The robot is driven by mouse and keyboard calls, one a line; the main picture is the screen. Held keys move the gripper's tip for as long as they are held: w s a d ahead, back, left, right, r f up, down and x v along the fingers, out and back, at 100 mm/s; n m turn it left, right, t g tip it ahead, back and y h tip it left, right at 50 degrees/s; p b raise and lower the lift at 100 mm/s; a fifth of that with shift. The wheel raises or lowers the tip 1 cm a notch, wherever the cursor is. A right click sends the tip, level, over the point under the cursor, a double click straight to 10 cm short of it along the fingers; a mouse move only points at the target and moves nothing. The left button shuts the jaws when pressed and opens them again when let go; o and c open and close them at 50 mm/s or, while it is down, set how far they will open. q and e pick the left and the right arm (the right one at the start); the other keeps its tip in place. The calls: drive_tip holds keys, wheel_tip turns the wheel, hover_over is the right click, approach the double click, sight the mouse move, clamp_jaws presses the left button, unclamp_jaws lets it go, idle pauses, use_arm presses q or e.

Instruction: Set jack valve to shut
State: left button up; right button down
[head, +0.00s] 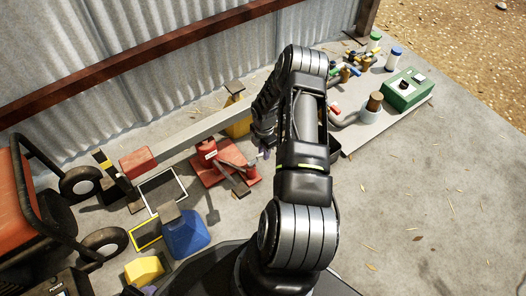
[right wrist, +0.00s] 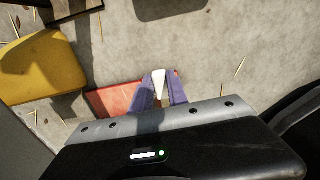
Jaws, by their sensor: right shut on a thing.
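The red jack (head: 225,162) stands on the concrete floor near the wall, below a long grey beam (head: 185,143). My right arm reaches down over its right side. My right gripper (head: 264,152) is low beside the jack and partly hidden by my arm. In the right wrist view its purple fingers (right wrist: 161,88) are closed around a small white tapered piece (right wrist: 159,80), which looks like the jack valve. The jack's red base (right wrist: 115,99) lies just left of and under the fingers. The valve's setting cannot be read. My left gripper is not in view.
A yellow block (head: 238,120) stands behind the jack. A blue stand (head: 186,236) and another yellow block (head: 145,270) are in front left. A red wheeled machine (head: 30,215) is at left. A board (head: 385,123) with a green box (head: 404,90) lies right. The front-right floor is clear.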

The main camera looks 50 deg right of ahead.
drive_tip(key=c, duration=1.3)
unclamp_jaws()
drive_tip(key=shift+r, duration=0.1)
wheel_tip(320, 180, up, 8)
drive_tip(key=p, duration=0.3)
drive_tip(key=shift+f, duration=0.2)
